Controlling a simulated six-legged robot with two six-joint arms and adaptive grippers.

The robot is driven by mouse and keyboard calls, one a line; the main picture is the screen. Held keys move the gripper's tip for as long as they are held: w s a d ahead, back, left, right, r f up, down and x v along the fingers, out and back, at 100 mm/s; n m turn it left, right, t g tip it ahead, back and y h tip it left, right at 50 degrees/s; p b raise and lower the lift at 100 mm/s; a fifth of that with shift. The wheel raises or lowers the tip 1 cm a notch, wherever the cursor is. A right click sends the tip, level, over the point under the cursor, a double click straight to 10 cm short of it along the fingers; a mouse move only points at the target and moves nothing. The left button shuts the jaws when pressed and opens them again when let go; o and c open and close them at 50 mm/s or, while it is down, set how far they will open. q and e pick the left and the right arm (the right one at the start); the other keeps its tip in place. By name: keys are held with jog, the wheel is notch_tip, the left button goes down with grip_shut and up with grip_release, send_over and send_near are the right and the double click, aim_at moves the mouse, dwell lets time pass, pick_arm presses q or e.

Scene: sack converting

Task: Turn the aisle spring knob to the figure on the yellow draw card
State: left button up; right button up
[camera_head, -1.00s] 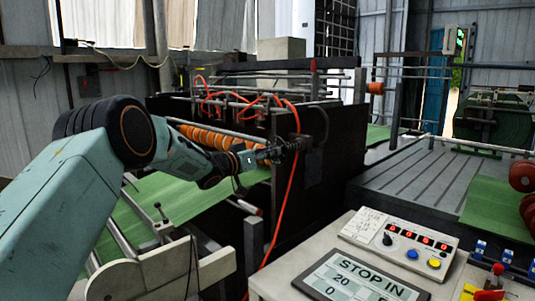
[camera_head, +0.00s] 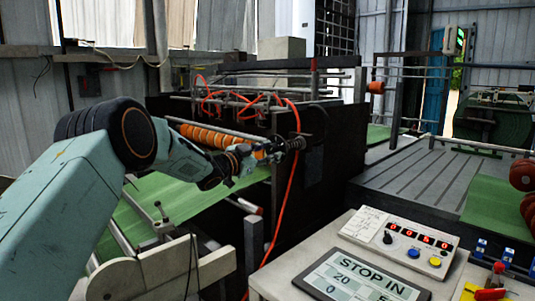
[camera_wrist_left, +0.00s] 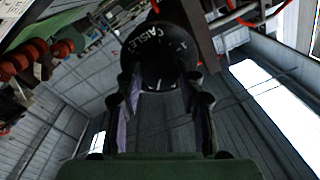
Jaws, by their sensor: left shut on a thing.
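My left gripper (camera_head: 272,150) reaches the black aisle spring knob (camera_head: 295,144) on the near side of the dark machine. In the left wrist view the round black knob (camera_wrist_left: 158,72) sits between the two fingers of the gripper (camera_wrist_left: 160,98), which is shut on it. White lettering reading "AISLE" curves around the dial above it, and a short white mark shows on the knob. I cannot make out a yellow draw card with a readable figure. My right gripper is not in view.
A tablet (camera_head: 360,278) reading "STOP IN", with 20 and 0, lies on the grey bench. Beside it is a control box (camera_head: 400,241) with red digits and blue and yellow buttons. An orange hose (camera_head: 291,190) hangs near the knob. Green sheet (camera_head: 180,196) runs below my arm.

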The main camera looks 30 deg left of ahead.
pick_arm(q)
jog(key=shift+f+m, duration=0.1)
jog(key=shift+m, duration=0.8)
jog(key=o, duration=1.2)
jog(key=shift+w, duration=0.1)
jog(key=v, duration=1.2)
